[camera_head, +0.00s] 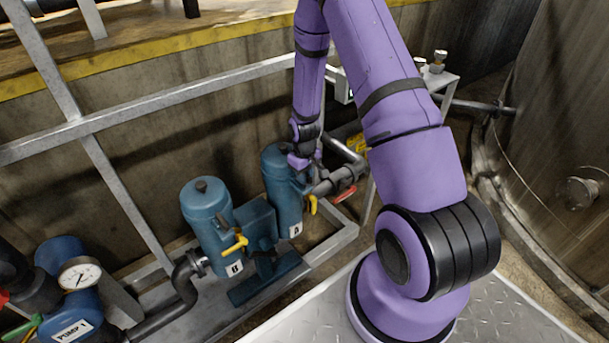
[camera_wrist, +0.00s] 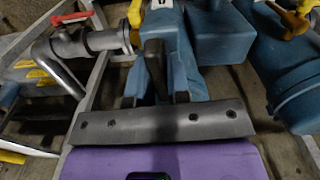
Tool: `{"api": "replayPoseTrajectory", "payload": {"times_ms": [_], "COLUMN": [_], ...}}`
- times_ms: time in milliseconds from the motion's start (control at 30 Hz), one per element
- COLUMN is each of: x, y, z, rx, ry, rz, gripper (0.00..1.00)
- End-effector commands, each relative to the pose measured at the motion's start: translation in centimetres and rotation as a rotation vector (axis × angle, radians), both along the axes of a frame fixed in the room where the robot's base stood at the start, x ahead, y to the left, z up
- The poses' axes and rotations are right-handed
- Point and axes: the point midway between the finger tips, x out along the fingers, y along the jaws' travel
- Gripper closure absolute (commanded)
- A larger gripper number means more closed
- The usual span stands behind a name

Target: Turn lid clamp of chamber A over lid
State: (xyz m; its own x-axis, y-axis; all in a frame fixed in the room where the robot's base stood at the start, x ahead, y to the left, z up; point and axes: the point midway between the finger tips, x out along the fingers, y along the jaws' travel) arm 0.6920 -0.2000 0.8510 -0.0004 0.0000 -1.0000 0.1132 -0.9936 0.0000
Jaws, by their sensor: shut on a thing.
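Chamber A (camera_head: 287,205) is a blue cylinder with an "A" label, in the middle of the head view. Its lid (camera_head: 272,155) is on top, partly hidden by my arm. My gripper (camera_head: 303,163) is at the right side of the lid. In the wrist view, my gripper (camera_wrist: 156,92) is shut on a dark, bar-like lid clamp (camera_wrist: 155,62) that stands out against the blue body. The clamp's exact angle to the lid is hard to tell, and the fingers are partly hidden by the grey gripper plate.
Chamber B (camera_head: 210,235) stands to the left, with a yellow handle (camera_head: 235,243). A yellow handle (camera_head: 313,205) and a red-handled valve (camera_head: 344,193) are close to chamber A's right. A metal rail (camera_head: 170,100) runs behind. Pump 1 (camera_head: 65,290) is at lower left.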

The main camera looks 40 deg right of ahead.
Motion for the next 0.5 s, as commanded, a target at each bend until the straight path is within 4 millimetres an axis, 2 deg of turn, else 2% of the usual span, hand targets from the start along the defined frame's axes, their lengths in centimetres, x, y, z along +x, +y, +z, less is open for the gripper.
{"api": "replayPoseTrajectory", "payload": {"times_ms": [67,100,200,500], "x": [0.11,0.11,0.09,0.04], "y": [-0.05,-0.05,-0.04,-0.02], "z": [0.07,0.07,0.06,0.19], "rx": [-0.001,-0.001,-0.001,0.0], "ry": [-0.003,-0.003,-0.002,-0.001], "rz": [0.0,0.0,0.001,0.001], "gripper": [1.0,0.76,0.58,0.58]}}
